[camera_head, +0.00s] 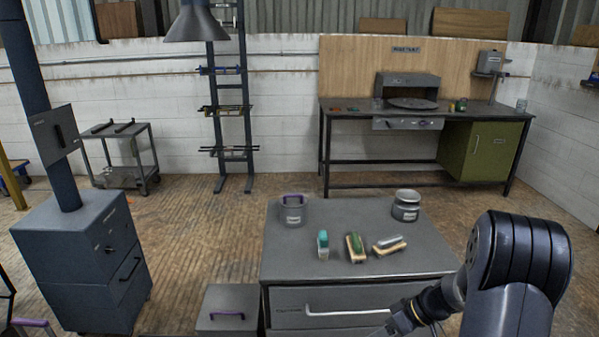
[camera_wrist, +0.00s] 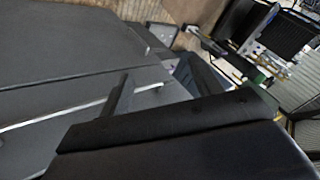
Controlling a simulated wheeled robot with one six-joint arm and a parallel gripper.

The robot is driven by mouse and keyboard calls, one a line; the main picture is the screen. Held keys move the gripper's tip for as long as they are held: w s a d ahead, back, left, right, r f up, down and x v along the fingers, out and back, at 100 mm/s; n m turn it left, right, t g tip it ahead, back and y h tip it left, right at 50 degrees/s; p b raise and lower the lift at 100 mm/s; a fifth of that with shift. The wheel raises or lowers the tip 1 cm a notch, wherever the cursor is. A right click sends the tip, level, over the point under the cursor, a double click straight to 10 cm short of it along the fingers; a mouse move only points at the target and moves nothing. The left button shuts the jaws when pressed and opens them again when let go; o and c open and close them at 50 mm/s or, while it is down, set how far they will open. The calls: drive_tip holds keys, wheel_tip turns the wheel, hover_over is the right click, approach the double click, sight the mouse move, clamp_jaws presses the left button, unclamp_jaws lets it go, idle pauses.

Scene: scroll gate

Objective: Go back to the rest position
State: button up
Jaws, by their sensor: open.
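My gripper (camera_head: 398,322) is low at the bottom of the head view, in front of the grey drawer cabinet (camera_head: 290,262). It lies close to the right part of the long drawer handle (camera_head: 350,311); I cannot tell whether they touch. The gripper is open, and I see nothing held in it.
On the cabinet top stand two grey pots (camera_head: 293,210) (camera_head: 406,206), a teal-capped bottle (camera_head: 323,245) and two brushes (camera_head: 355,247) (camera_head: 389,245). A low grey box (camera_head: 227,300) stands left of the cabinet. A workbench (camera_head: 350,108) is at the back wall. Floor between is clear.

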drive_tip(key=shift+s+a+f+y, duration=0.2)
drive_tip(key=shift+s+f+y, duration=0.35)
drive_tip(key=shift+f, duration=0.2)
drive_tip(key=shift+s, duration=0.15)
